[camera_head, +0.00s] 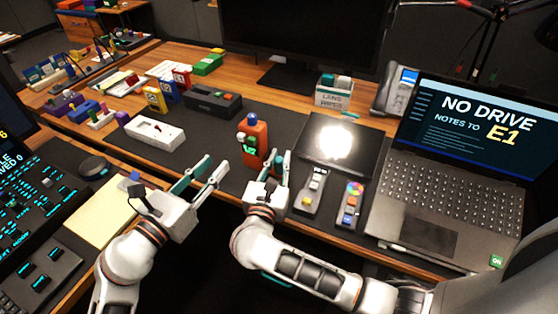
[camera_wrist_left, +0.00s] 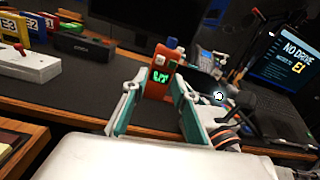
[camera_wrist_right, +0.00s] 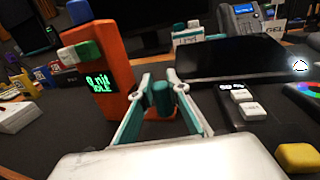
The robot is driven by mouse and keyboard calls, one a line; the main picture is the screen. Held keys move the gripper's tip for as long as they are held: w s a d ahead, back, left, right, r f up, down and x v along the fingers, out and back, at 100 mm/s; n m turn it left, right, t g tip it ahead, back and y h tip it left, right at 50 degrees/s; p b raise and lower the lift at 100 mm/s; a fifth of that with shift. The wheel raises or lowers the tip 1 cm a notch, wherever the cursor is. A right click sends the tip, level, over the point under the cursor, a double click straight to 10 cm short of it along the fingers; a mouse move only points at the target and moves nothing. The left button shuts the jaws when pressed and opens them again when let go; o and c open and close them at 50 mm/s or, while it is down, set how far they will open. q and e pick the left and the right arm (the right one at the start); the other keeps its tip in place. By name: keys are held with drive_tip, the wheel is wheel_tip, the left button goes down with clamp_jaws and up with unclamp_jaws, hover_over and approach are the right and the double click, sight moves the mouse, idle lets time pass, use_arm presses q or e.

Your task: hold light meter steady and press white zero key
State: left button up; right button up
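The light meter is an upright orange device (camera_head: 262,148) with a green-lit display, standing on the dark mat. In the right wrist view the meter (camera_wrist_right: 115,68) shows blue, white and green keys at its upper left; the white key (camera_wrist_right: 67,54) sticks out beside the green one. My left gripper (camera_head: 216,166) is open and empty, left and in front of the meter. In the left wrist view the meter (camera_wrist_left: 160,72) shows beyond the spread fingers.
A laptop (camera_head: 450,170) stands at the right. A white box (camera_head: 155,133) lies to the left. Bare mat separates it from the meter.

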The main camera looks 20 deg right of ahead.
use_arm(q)
clamp_jaws()
idle(1.2)
